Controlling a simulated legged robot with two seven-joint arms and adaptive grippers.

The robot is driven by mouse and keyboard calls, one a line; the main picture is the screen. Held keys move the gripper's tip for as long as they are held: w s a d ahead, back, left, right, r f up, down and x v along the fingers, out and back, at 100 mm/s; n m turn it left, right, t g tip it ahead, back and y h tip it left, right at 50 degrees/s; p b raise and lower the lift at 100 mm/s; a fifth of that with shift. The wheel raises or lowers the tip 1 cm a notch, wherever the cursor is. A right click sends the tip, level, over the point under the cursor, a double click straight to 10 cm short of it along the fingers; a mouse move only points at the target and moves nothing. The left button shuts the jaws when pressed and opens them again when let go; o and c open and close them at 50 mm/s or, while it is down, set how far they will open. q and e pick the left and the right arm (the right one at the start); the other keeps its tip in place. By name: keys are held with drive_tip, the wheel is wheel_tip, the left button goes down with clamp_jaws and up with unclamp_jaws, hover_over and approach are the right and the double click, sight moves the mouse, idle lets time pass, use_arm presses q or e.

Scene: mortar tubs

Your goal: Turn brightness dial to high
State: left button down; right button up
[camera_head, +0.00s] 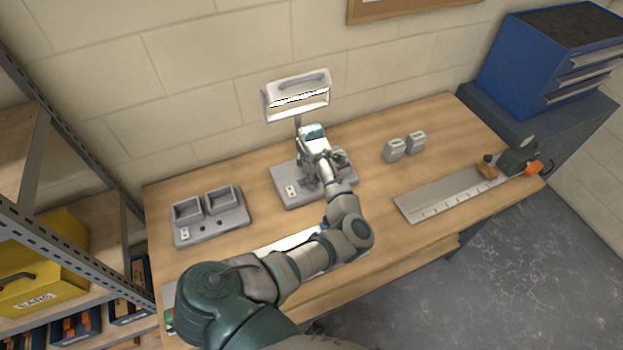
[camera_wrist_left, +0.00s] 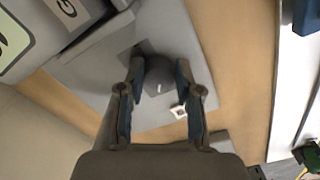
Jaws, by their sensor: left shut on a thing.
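A lamp stands at the back of the bench, with a wide white head (camera_head: 297,95) on a post and a flat grey base (camera_head: 283,179). My left gripper (camera_head: 311,181) reaches down to this base. In the left wrist view, a dark round dial (camera_wrist_left: 158,88) with a short white mark sits between the two fingers of my left gripper (camera_wrist_left: 160,76), which is shut on it. In the head view my gripper hides the dial. My right gripper is in neither view.
A grey two-bay charger (camera_head: 210,224) stands left of the lamp. Two small grey blocks (camera_head: 394,151) stand to its right. A long metal ruler plate (camera_head: 440,196) lies at the bench's right, near a blue drawer cabinet (camera_head: 530,60). A metal shelf with a yellow case (camera_head: 40,265) is at left.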

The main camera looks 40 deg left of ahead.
use_arm(q)
drive_tip(key=shift+s+a+f, duration=0.15)
drive_tip(key=shift+s+a, duration=0.05)
drive_tip(key=shift+s, duration=0.1)
drive_tip(key=shift+p, duration=0.45)
drive_tip(key=shift+a+m+p, duration=0.1)
drive_tip(key=shift+m+p, duration=0.2)
